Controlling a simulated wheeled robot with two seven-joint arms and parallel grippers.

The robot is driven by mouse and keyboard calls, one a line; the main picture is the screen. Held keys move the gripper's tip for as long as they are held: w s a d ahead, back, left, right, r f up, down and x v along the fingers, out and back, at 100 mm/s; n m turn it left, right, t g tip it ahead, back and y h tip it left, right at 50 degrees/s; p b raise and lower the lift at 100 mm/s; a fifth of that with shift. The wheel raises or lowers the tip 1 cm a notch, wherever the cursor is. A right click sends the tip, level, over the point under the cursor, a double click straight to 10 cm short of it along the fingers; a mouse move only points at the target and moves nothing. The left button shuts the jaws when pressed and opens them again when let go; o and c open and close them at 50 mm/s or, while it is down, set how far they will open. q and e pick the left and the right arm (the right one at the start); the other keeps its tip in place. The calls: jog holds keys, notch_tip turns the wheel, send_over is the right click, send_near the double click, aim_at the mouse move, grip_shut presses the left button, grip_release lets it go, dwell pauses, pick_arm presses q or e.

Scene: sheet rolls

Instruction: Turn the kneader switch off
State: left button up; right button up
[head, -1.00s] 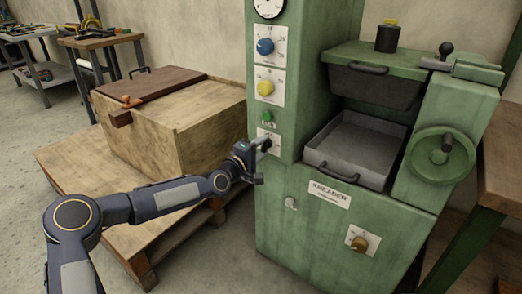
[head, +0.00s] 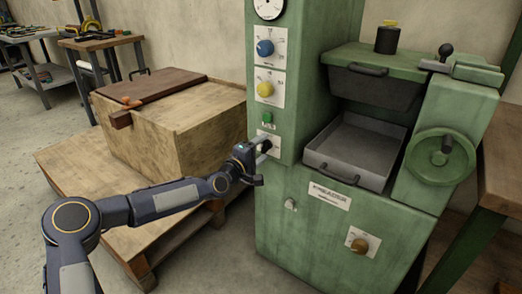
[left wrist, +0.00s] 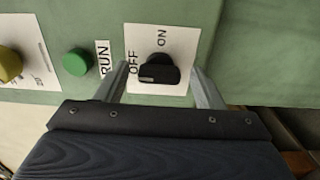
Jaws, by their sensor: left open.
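The kneader switch is a black rotary knob (left wrist: 158,72) on a white plate (left wrist: 178,48) marked OFF and ON. In the head view the knob (head: 266,146) sits low on the green kneader's (head: 335,232) left front column. My left gripper (left wrist: 164,86) is open, with one finger on each side of the knob in the wrist view. I cannot tell whether the fingers touch it. The knob's grip bar lies roughly level in the wrist view; which label it points to is not clear. In the head view my left gripper (head: 264,150) is right at the switch plate. My right gripper is out of view.
A green RUN button (left wrist: 76,62) is beside the switch plate; yellow (head: 265,90) and blue (head: 265,48) dials are above. A brown knob (head: 359,245) is lower right. A wooden crate (head: 205,130) on a pallet (head: 65,160) stands left of the kneader.

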pick_arm(q)
jog(key=p+v, duration=0.1)
jog(key=v, duration=0.6)
jog(key=shift+s+a, duration=0.2)
jog(key=shift+s, duration=0.1)
